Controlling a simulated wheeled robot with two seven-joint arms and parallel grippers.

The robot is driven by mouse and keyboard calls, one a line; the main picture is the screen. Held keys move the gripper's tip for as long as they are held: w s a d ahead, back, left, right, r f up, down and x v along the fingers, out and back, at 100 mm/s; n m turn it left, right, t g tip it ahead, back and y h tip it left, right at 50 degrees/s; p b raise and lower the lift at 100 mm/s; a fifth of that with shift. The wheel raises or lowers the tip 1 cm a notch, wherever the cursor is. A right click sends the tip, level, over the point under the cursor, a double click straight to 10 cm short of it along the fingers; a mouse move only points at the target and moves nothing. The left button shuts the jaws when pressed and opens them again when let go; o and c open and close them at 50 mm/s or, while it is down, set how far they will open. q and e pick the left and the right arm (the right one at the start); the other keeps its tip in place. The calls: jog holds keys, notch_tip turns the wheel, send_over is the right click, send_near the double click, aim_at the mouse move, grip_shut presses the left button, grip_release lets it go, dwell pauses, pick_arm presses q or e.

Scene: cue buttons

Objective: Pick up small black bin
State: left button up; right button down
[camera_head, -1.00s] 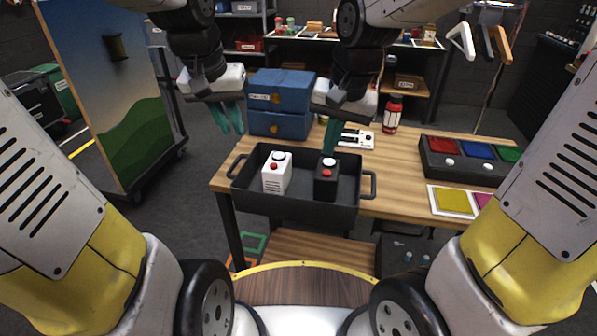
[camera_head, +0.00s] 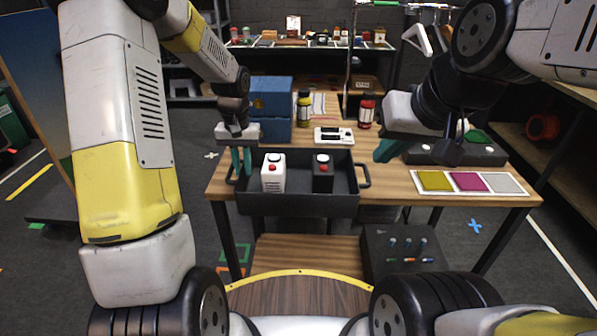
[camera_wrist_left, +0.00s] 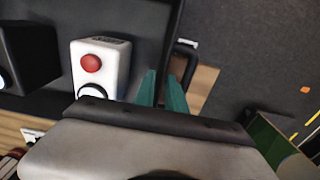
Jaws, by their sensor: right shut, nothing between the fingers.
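The small black bin (camera_head: 298,204) sits at the table's front edge, with a loop handle at each end. It holds a white box (camera_head: 273,178) and a black box (camera_head: 323,179), each with a red button. My left gripper (camera_head: 241,161) points down at the bin's left end, by the handle. In the left wrist view, its teal fingers (camera_wrist_left: 162,90) are apart near the bin's end wall (camera_wrist_left: 168,28) and handle (camera_wrist_left: 187,46); contact is unclear. My right gripper (camera_head: 386,150) is shut and empty, above and right of the bin's right handle.
The wooden table (camera_head: 390,190) carries blue boxes (camera_head: 270,100), a yellow bottle (camera_head: 304,108), a red bottle (camera_head: 366,110) and a white device (camera_head: 333,136) behind the bin. Coloured pads (camera_head: 468,182) lie to the right. A dark box (camera_head: 402,250) stands below.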

aim_at(244, 178)
pick_arm(q)
notch_tip(244, 178, down, 4)
jog(key=shift+a+f, duration=0.1)
grip_shut()
dwell(1.4)
jog(key=shift+w, duration=0.1)
